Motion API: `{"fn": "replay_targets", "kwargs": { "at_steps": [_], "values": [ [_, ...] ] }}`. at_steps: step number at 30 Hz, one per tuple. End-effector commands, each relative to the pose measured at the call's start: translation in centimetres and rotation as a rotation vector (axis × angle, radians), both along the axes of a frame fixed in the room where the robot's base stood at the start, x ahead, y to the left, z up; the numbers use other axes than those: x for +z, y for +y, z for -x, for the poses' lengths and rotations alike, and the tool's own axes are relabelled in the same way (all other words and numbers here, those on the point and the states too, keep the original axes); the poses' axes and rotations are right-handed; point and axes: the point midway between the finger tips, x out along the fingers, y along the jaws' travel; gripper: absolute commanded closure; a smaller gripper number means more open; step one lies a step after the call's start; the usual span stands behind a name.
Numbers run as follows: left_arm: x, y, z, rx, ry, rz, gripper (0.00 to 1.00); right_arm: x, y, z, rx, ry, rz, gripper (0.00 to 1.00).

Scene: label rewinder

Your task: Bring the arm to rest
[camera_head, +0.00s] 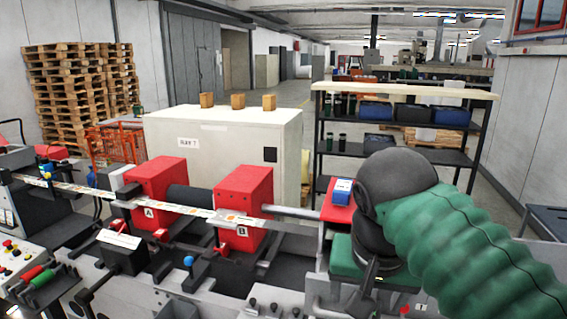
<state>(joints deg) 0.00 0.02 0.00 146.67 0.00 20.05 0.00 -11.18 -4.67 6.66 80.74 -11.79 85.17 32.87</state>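My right arm, in a green ribbed sleeve with a black rounded wrist, comes in from the right. My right gripper (370,275) points down at its end, in front of a green pad (343,257). The gripper is dark and small here, and I cannot tell whether its fingers are open or shut or hold anything. My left arm and gripper are not in view. The label rewinder spans the lower left and middle, with red block A (155,192), red block B (243,208) and a printed label strip (190,210) running across them.
A blue-and-white box (342,191) sits on a red surface (338,212) close left of my wrist. A beige cabinet (225,150) with several wooden blocks on top stands behind the machine. A shelf rack (405,92) stands behind my arm. Levers and handles (40,280) stick up at lower left.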

Motion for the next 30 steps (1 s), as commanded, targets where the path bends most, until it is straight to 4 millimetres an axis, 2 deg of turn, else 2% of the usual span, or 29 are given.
{"fn": "replay_targets", "kwargs": {
  "at_steps": [1, 8, 11, 17, 20, 23, 24, 25, 27, 30],
  "values": [
    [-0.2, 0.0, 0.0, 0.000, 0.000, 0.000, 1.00, -1.2, -0.1, -0.3, 0.010, 0.009, 0.003, 0.29],
    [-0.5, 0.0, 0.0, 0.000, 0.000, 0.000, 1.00, -6.2, -0.6, -1.5, 0.065, 0.036, 0.009, 0.29],
    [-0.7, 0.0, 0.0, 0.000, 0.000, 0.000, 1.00, -9.1, -1.0, -1.9, 0.093, 0.052, 0.010, 0.29],
    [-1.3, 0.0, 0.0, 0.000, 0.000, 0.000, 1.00, -17.2, -2.3, -1.8, 0.159, 0.089, 0.004, 0.29],
    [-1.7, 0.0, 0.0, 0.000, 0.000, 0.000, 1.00, -22.5, -3.3, -0.8, 0.195, 0.112, -0.004, 0.29],
    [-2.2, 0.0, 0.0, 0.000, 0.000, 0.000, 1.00, -29.0, -4.7, 1.6, 0.230, 0.138, -0.016, 0.29],
    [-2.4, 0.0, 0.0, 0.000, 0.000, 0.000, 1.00, -31.6, -5.3, 2.9, 0.243, 0.146, -0.019, 0.29],
    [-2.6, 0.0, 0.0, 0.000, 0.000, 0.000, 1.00, -33.3, -5.7, 3.9, 0.251, 0.151, -0.023, 0.29],
    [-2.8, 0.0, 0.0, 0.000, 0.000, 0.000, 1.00, -36.3, -6.4, 6.1, 0.263, 0.158, -0.025, 0.29],
    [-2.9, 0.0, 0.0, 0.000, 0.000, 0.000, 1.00, -38.5, -7.0, 8.2, 0.274, 0.161, -0.025, 0.29]
  ]
}}
